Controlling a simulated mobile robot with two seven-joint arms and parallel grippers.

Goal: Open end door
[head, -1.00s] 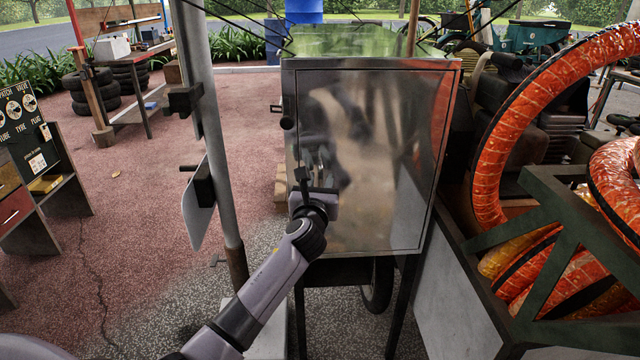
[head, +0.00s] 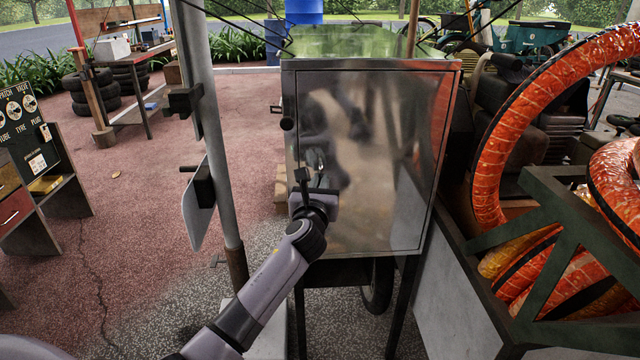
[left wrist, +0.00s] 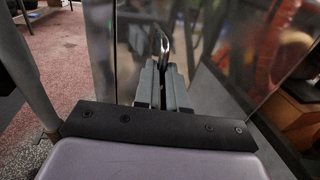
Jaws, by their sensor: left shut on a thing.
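The end door (head: 385,130) is a shiny metal panel on the near face of the compressor cart's box (head: 360,64). It sits flush in its frame and looks closed. A small bright handle (head: 321,165) is near its left edge, and it also shows in the left wrist view (left wrist: 164,45). My left gripper (head: 319,188) is in front of the door's lower left part. In the left wrist view its fingers (left wrist: 161,80) are together at the handle and shut on it. The fingers partly hide the handle. My right gripper is in neither view.
A grey post (head: 213,130) with a dark bracket stands close left of the cart, beside my left arm. Orange ducting (head: 500,130) in a dark metal frame (head: 560,240) crowds the right side. Open paving (head: 140,200) lies to the left.

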